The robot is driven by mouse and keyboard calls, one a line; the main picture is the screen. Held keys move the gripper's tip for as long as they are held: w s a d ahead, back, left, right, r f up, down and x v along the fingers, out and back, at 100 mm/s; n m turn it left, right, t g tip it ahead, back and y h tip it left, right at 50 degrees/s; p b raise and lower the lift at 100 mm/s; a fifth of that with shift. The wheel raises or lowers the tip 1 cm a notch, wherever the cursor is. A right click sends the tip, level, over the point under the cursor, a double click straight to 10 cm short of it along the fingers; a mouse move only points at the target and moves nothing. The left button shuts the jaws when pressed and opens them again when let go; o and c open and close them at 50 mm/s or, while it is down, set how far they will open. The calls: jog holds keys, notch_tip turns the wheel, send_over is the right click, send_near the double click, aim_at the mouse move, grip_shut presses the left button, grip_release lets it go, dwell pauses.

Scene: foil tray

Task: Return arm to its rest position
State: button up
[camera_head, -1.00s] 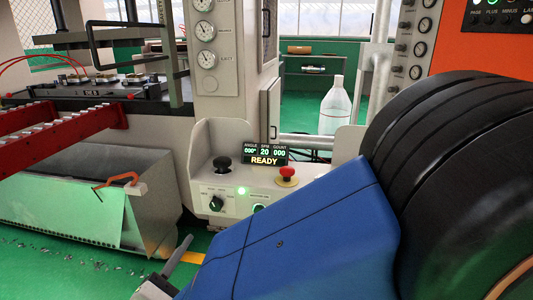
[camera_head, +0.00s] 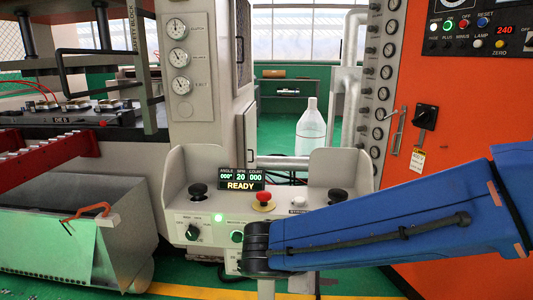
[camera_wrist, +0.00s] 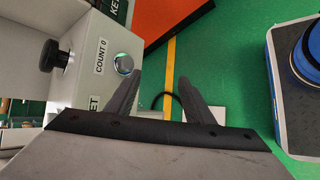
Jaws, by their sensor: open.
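My gripper (camera_wrist: 163,92) is open and empty in the wrist view. Its two dark fingers stand apart over the green floor, with the control box (camera_wrist: 88,70) close to the left finger. In the head view my blue arm reaches in from the right to the middle, in front of the control box (camera_head: 205,225). Its wrist points down there and the fingers are out of that picture. The small screen (camera_head: 240,180) on the box reads READY.
The box carries a red stop button (camera_head: 263,199), black knobs and a round button (camera_wrist: 123,64) marked COUNT 0. An orange cabinet (camera_head: 440,140) stands at right and a metal bin (camera_head: 60,245) at lower left. A clear bottle (camera_head: 311,128) stands behind the box.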

jog(key=s+d+m+g+y, duration=0.1)
jog(key=s+d+m+y, duration=0.7)
jog(key=s+d+m, duration=0.5)
jog(key=shift+d+m, duration=0.4)
jog(key=shift+m, duration=0.1)
